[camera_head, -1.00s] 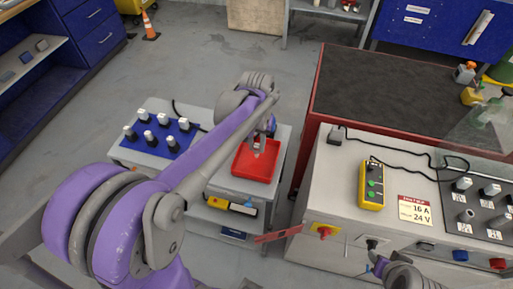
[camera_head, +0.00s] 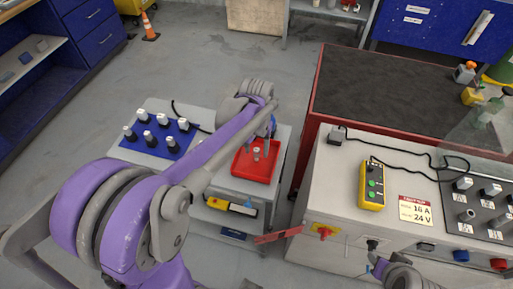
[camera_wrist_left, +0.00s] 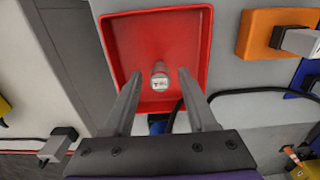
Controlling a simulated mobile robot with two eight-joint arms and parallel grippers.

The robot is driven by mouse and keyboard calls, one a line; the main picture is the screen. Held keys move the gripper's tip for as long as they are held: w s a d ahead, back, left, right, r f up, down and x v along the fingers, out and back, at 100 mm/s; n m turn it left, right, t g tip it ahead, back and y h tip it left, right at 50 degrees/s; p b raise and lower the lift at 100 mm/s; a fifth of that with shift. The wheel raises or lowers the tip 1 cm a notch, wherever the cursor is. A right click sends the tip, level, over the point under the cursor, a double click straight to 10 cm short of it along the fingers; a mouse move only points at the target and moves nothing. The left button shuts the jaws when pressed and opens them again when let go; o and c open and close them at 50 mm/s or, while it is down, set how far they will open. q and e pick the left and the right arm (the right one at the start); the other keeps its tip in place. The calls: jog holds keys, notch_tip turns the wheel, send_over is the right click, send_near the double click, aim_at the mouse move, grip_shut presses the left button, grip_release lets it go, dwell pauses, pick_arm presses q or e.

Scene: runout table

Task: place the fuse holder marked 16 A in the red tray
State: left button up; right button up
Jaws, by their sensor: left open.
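A small grey fuse holder with a pale marked top stands in the red tray (camera_head: 240,172), clear of the walls. It shows in the head view (camera_head: 257,154) and in the left wrist view (camera_wrist_left: 160,76); its marking is too small to read surely. The tray also fills the middle of the left wrist view (camera_wrist_left: 125,40). My right gripper (camera_head: 380,266) is at the lower right.
An orange block (camera_wrist_left: 262,30) lies near the tray.

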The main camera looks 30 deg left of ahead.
aim_at(257, 149)
pick_arm(q)
notch_tip(257, 149, up, 11)
jog(key=s+d+f+m+t, duration=0.1)
jog(key=s+d+f+t, duration=0.2)
jog(key=s, duration=0.4)
jog(key=s+d+f+m+t, duration=0.1)
jog(key=s+d+f+t, duration=0.1)
jog(key=s+f, duration=0.4)
jog(key=shift+s+d+m+t+p, duration=0.3)
jog(key=shift+s+d+t+p, duration=0.15)
jog(key=shift+d, duration=0.45)
jog(key=shift+c, duration=0.6)
jog(key=shift+s+a, duration=0.15)
